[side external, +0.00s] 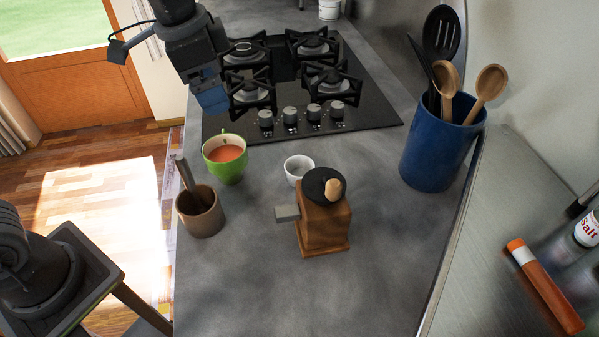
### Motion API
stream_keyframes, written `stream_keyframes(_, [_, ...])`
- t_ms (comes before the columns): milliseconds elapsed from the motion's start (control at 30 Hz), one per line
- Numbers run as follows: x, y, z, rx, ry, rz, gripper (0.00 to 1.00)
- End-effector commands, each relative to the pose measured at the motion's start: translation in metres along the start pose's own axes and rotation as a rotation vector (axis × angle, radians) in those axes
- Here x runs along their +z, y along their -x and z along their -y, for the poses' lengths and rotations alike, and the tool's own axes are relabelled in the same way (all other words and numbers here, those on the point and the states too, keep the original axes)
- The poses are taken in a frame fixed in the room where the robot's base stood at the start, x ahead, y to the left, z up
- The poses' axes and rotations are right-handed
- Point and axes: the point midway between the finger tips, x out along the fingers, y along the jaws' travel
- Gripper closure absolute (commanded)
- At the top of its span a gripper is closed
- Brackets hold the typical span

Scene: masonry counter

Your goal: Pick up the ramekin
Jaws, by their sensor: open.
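The ramekin (297,170) is a small white round cup standing upright on the grey counter. It is just behind the wooden coffee grinder (325,228), whose dark top hides part of its right side. Its inside looks empty. My gripper (211,97) is at the upper left, with blue fingers pointing down, above the left edge of the hob. It is open and holds nothing. It is well apart from the ramekin, up and to the left of it in the picture.
A green mug (228,172) with an orange-brown drink and a brown mortar (200,218) with a pestle stand left of the ramekin. The gas hob (375,110) is behind. A blue utensil crock (435,155) stands at right. The front counter is clear.

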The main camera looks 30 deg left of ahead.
Motion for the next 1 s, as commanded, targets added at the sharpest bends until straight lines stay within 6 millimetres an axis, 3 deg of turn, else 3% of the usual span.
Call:
stream_keyframes(33, [-0.020, -0.013, -0.002, 0.021, -0.071, 0.030, 0.10])
stream_keyframes(200, [-0.073, -0.052, -0.013, 0.081, -0.296, 0.103, 0.10])
stream_keyframes(400, [-0.107, -0.090, -0.028, 0.129, -0.467, 0.153, 0.10])
stream_keyframes(667, [-0.111, -0.117, -0.034, 0.144, -0.512, 0.169, 0.10])
stream_keyframes(1000, [-0.100, -0.175, -0.039, 0.143, -0.509, 0.167, 0.10])
